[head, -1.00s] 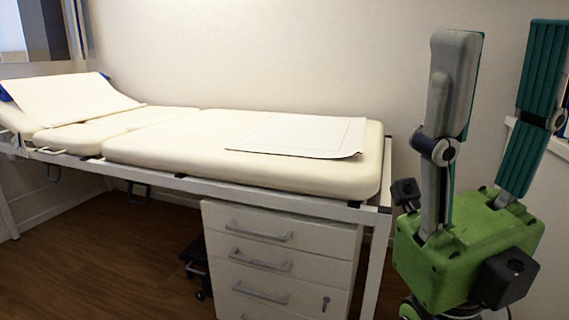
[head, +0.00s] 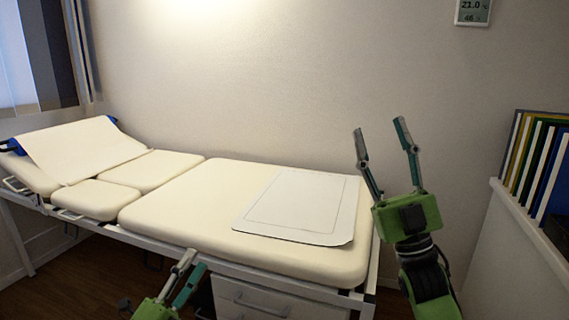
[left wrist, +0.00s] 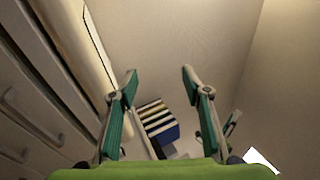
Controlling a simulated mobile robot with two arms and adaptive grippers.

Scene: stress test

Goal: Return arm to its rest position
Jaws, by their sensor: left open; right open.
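My left gripper (head: 186,276) is low in the head view, in front of the bed's side, with its fingers pointing up. It is open and empty. In the left wrist view its two teal and grey fingers (left wrist: 158,73) are spread apart with nothing between the tips. My right gripper (head: 380,128) is at the right of the head view, past the bed's right end, with its fingers up against the wall. It is open and empty. Its green body and part of my arm show below it.
A cream examination bed (head: 180,222) with a flat white pad (head: 298,205) fills the middle. A white drawer cabinet (head: 262,300) stands under it. Several folders (head: 535,160) stand on a white ledge (head: 530,235) at the right. The air above the bed is clear.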

